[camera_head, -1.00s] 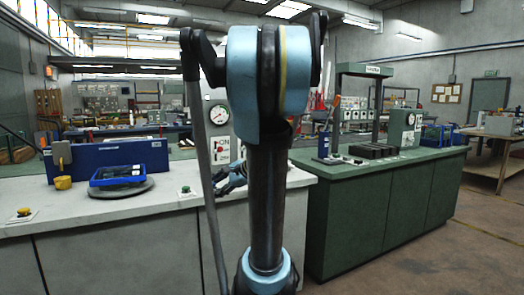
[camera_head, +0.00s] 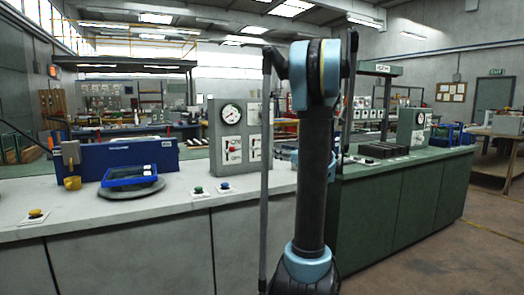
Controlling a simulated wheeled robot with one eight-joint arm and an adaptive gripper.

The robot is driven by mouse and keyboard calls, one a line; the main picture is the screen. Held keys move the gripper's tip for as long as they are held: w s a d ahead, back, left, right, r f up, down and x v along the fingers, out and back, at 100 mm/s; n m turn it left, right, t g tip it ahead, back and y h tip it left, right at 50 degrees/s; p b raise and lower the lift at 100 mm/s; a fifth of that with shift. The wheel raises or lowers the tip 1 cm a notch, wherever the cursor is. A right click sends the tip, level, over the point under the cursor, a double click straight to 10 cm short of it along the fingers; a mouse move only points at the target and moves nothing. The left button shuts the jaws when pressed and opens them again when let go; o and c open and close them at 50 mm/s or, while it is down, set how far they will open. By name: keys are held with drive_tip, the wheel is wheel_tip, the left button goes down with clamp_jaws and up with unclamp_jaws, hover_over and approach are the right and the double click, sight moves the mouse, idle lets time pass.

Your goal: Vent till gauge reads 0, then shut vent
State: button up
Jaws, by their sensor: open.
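A grey control panel (camera_head: 211,160) stands on the white bench, left of my arm. It carries a round white gauge (camera_head: 231,114) near its top; the needle is too small to read. Below the gauge are labelled switches with red parts (camera_head: 234,147); more labels sit at the panel's right, partly behind my arm. I cannot tell which control is the vent. My upright arm covers the space right of the panel. A blue part of the arm shows just behind it, but the gripper's fingers are hidden.
A green cabinet (camera_head: 400,205) stands at the right. Floor is clear at far right.

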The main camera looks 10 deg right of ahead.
sight(260, 147)
drive_tip(key=x, duration=1.5)
drive_tip(key=shift+w+a, duration=0.2)
drive_tip(key=shift+w, duration=0.05)
clamp_jaws()
drive_tip(key=shift+d, duration=0.1)
